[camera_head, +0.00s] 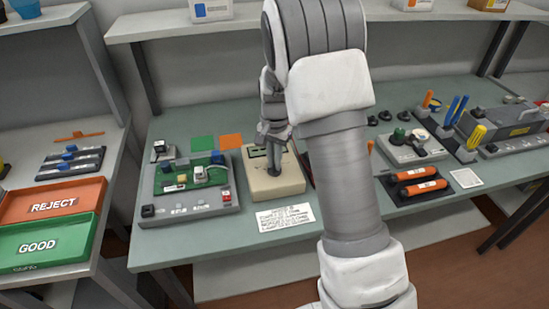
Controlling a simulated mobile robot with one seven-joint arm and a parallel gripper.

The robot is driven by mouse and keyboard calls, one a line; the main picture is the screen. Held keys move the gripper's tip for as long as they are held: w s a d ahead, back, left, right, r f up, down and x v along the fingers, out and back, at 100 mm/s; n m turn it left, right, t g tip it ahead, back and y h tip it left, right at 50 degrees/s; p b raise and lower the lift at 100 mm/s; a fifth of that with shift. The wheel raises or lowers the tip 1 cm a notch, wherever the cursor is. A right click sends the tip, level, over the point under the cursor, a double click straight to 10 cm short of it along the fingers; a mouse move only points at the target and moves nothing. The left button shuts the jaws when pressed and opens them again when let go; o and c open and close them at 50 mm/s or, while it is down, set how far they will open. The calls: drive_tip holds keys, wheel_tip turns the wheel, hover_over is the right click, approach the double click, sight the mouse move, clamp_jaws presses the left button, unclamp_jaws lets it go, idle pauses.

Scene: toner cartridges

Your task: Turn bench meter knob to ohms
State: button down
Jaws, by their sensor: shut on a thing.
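The bench meter (284,187) is a beige box on the green bench, with a small dark display at its back left. My gripper (273,168) points down over the top of the meter and is shut on its knob. The knob is mostly hidden by the fingers, so its pointer and the dial marks cannot be read. My arm crosses the picture and hides the bench to the right of the meter.
A circuit-board fixture (188,186) stands close left of the meter, and a printed card (284,217) lies in front. Red REJECT (90,189) and green GOOD (80,232) trays sit on the left table. Orange cylinders (423,187) lie at right. A shelf (160,24) spans the back.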

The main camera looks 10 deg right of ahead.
drive_tip(key=shift+m+p, duration=0.5)
drive_tip(key=shift+m, duration=1.4)
drive_tip(key=c, duration=0.9)
unclamp_jaws()
wheel_tip(320, 180, up, 18)
drive_tip(key=shift+f+p, duration=0.25)
drive_tip(key=shift+p, duration=0.5)
